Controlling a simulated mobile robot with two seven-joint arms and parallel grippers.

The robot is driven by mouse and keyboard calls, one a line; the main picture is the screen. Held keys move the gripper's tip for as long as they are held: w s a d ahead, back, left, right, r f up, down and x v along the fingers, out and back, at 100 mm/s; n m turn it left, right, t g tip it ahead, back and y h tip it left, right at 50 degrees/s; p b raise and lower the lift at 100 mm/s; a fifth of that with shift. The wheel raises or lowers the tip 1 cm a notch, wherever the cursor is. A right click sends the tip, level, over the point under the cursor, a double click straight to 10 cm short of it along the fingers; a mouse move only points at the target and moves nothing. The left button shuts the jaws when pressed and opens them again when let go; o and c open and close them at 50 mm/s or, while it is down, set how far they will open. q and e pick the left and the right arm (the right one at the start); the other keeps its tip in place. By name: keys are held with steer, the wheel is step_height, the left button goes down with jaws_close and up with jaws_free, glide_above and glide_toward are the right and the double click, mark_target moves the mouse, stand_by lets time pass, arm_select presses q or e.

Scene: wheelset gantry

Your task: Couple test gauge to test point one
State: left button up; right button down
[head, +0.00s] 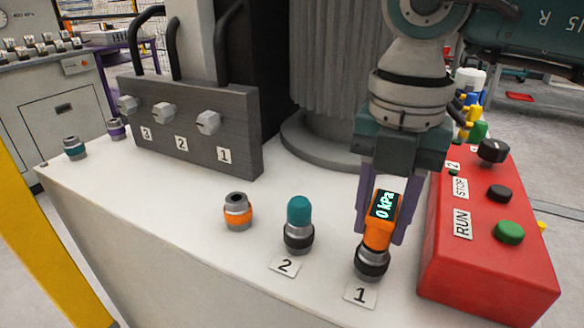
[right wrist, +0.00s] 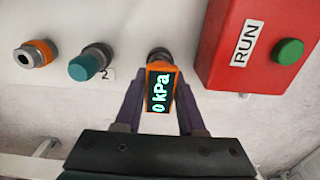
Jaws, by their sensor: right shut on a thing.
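The test gauge (head: 382,215) is orange with a dark display reading 0 kPa. It stands upright on test point one (head: 371,262), a dark and metal fitting behind the label 1. Whether it is locked there I cannot tell. My right gripper (head: 384,225) is shut on the gauge, with one purple finger on each side. In the right wrist view the gauge (right wrist: 160,90) sits between the fingers. Test point two (head: 299,238), beside it, wears a teal cap (head: 299,210). My left gripper is not in view.
A loose orange-ringed fitting (head: 238,212) stands left of point two. A red control box (head: 480,255) with RUN and STOP buttons is close right of my gripper. Two more fittings (head: 75,148) (head: 116,129) are at far left.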

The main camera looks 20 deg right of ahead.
steer(key=shift+f, duration=0.15)
steer(key=c, duration=1)
jaws_free()
steer(key=o, duration=0.6)
step_height(320, 180, up, 10)
steer(key=shift+f+p, duration=0.1)
steer(key=shift+p, duration=0.4)
